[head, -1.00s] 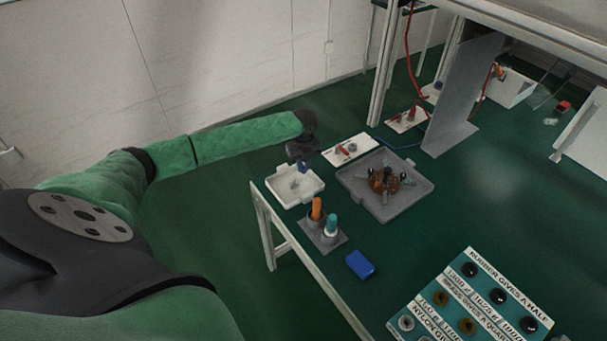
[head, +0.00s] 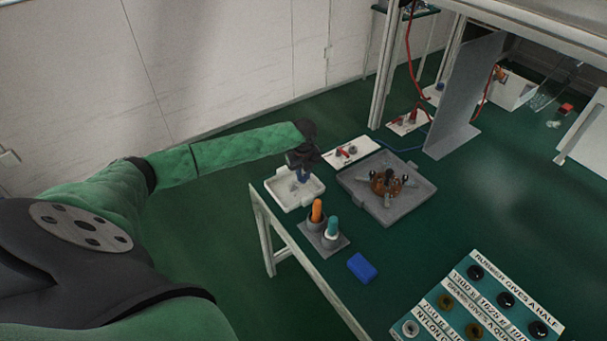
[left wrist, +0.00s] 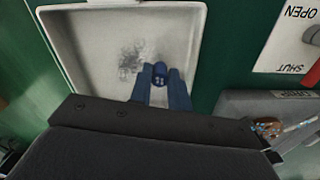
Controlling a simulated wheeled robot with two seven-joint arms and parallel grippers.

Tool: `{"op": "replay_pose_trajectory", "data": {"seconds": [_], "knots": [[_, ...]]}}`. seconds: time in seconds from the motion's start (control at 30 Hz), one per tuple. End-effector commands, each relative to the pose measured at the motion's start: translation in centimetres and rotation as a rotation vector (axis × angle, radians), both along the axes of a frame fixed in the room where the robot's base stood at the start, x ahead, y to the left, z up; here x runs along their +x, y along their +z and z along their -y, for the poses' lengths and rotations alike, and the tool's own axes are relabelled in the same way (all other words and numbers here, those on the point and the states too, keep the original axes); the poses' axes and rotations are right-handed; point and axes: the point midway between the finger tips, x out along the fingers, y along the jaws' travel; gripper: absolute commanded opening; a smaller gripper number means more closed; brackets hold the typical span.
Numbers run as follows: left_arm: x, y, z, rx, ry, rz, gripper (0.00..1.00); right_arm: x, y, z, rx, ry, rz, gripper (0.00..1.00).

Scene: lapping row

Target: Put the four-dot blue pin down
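My left gripper (head: 302,170) is over the white tray (head: 284,199) at the table's far left corner, pointing down. The pin is inside the outline of the white tray (left wrist: 70,50). A grey smudged patch marks the tray floor beside it. I cannot tell whether the pin touches the floor. My right gripper is not in view.
A grey tray (head: 405,208) with a brown round part stands to the right, behind a holder (head: 328,241) with orange and teal-topped pieces. A white switch panel (head: 364,146) is behind. A blue block (head: 362,267) and a labelled board (head: 465,300) lie nearer.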

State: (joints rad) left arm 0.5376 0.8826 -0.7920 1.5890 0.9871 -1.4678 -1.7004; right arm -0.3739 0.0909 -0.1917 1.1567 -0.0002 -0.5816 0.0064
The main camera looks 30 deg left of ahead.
Motion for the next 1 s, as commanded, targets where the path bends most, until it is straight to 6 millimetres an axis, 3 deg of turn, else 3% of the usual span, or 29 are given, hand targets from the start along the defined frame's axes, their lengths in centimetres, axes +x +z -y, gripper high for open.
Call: {"op": "replay_pose_trajectory", "data": {"seconds": [0.03,0.1,0.53,0.63,1.0], "knots": [[0.0,0.0,0.0,0.000,0.000,0.000,0.28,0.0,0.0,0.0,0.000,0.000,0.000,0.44],[0.0,0.0,0.0,0.000,0.000,0.000,0.38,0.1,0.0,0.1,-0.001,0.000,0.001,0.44],[0.1,1.0,0.0,0.000,0.000,0.001,0.38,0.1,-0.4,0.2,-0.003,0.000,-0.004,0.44],[0.1,2.3,0.0,0.000,0.000,0.003,0.38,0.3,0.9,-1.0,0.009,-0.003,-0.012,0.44],[0.0,9.3,0.0,0.000,-0.001,0.003,0.38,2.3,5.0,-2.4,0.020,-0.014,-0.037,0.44]]}}
